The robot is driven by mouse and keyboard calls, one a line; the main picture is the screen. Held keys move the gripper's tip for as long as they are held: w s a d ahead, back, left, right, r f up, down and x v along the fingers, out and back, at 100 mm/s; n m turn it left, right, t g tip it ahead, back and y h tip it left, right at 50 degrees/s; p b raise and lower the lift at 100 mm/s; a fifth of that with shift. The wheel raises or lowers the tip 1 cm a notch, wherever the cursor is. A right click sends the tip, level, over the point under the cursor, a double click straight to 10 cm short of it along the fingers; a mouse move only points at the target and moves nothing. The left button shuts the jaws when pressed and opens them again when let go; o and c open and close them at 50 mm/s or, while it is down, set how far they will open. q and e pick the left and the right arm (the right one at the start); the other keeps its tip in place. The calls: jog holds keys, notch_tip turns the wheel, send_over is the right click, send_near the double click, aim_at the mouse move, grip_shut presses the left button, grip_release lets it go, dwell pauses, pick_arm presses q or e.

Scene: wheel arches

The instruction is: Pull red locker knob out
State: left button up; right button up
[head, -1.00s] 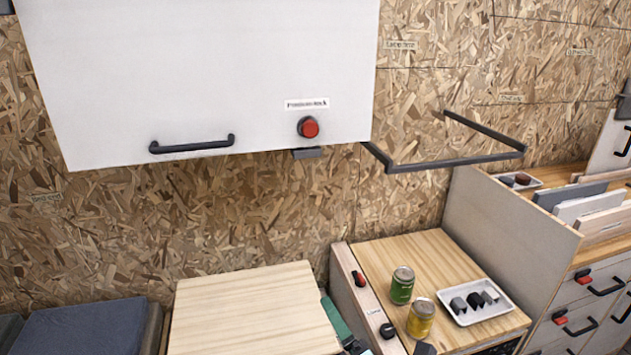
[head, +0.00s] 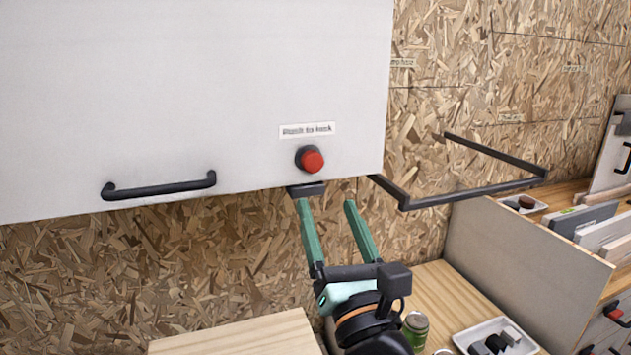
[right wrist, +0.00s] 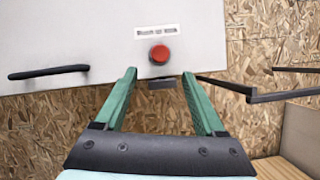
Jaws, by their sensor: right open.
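The red locker knob (head: 310,159) sits in a dark collar on the white locker front (head: 200,90), near its lower right corner under a small label. It also shows in the right wrist view (right wrist: 160,54). My right gripper (head: 325,203) is open and empty, its green fingers pointing up at the locker. In the head view the fingertips are just below the knob, near the locker's lower edge. In the right wrist view the knob lies beyond and between the fingertips (right wrist: 158,75); they are apart from it. My left gripper is not in view.
A black bar handle (head: 160,186) is on the locker, left of the knob. A dark bracket frame (head: 480,194) juts from the wall at right. Below are a wooden worktop (head: 440,285), a green can (head: 415,327) and a white tray (head: 516,344).

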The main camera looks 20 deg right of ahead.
aim_at(314, 166)
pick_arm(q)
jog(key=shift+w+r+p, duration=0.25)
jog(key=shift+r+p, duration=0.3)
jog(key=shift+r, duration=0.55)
pick_arm(e)
jog(key=x, duration=0.8)
jog(key=shift+w+r, duration=0.2)
jog(key=shift+w, duration=0.05)
grip_shut()
